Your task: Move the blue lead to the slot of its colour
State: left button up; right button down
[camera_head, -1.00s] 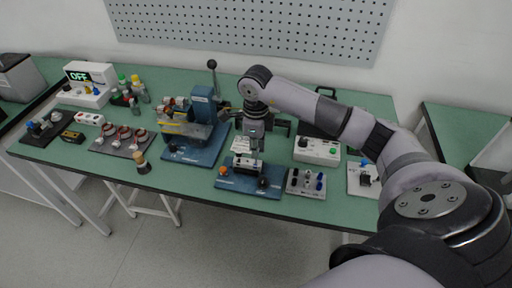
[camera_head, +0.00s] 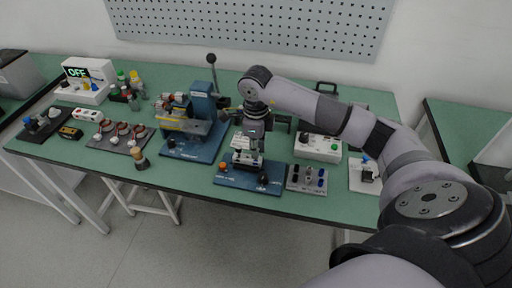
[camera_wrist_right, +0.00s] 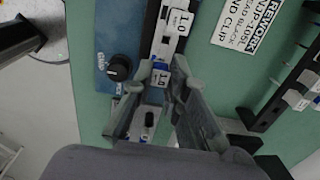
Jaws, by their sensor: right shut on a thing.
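My right gripper (camera_head: 250,150) is over the blue fixture (camera_head: 232,181) near the front of the green table. A grey plate (camera_head: 306,189) right of the fixture carries small black, white and blue plugs. The blue plugs (camera_head: 321,177) stand at its right side. I cannot tell which is the task's blue lead. My left gripper is not in view.
A white control box (camera_head: 318,148) stands behind the plate. A white stand with a blue knob (camera_head: 365,160) is at the right. A blue lever press (camera_head: 198,125) is left of the fixture. A black knob (camera_wrist_right: 118,68) sits on the fixture beside the fingers.

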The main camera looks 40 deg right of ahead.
jog(key=c, duration=1.5)
grip_release()
notch_tip(320, 180, up, 12)
